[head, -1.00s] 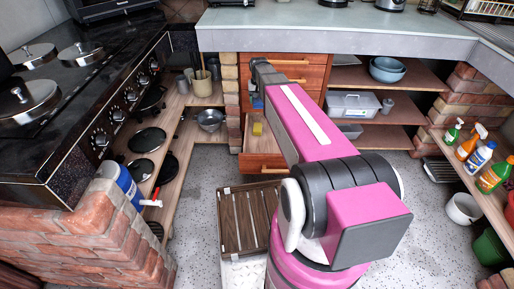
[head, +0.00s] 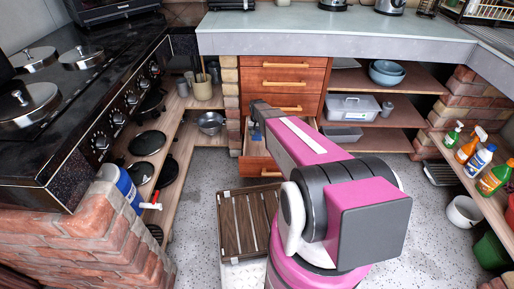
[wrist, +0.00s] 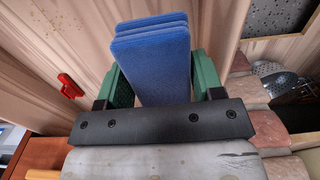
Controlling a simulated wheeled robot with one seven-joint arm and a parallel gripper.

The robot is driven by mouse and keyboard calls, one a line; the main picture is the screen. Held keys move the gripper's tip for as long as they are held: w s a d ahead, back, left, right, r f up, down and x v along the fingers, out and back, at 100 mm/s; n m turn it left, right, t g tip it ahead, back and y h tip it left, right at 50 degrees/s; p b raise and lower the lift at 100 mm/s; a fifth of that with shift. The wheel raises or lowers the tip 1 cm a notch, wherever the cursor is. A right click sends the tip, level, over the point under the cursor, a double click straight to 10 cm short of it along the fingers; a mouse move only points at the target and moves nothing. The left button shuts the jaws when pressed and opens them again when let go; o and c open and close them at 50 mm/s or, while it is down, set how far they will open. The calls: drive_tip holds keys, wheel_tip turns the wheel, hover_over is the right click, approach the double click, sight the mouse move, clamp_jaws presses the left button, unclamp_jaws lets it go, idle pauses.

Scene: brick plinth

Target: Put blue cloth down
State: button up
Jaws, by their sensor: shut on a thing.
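The blue cloth (wrist: 155,62) is a folded, layered blue slab in the wrist view. My gripper (wrist: 163,82) has green fingers, one on each side of the cloth, and is shut on it. In the head view a small blue patch (head: 256,136) shows at the end of my arm, over the open bottom drawer (head: 262,170). My arm hides most of the drawer's inside and the gripper there. I cannot tell whether the cloth touches the drawer.
Shut drawers (head: 283,77) stand above the open one. A brick pillar (head: 231,100) is on its left and open shelves (head: 375,110) on its right. A slatted wooden crate (head: 247,222) stands on the floor in front. A small red thing (wrist: 69,86) shows in the wrist view.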

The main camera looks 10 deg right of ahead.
sight(257, 150)
wheel_tip(257, 150, down, 11)
drive_tip(key=shift+r, duration=0.1)
idle(0.4)
drive_tip(key=o, duration=0.9)
drive_tip(key=shift+f, duration=0.2)
drive_tip(key=shift+c, duration=0.2)
drive_tip(key=shift+r, duration=0.15)
wheel_tip(257, 150, up, 12)
drive_tip(key=shift+s, duration=0.15)
drive_tip(key=s+r+n, duration=0.1)
drive_tip(key=s+r, duration=0.7)
drive_tip(key=s, duration=0.4)
drive_tip(key=s+r+n, duration=0.1)
drive_tip(key=s+r, duration=0.8)
drive_tip(key=s, duration=0.3)
drive_tip(key=shift+s+r, duration=0.15)
drive_tip(key=shift+s, duration=0.25)
drive_tip(key=shift+d, duration=0.1)
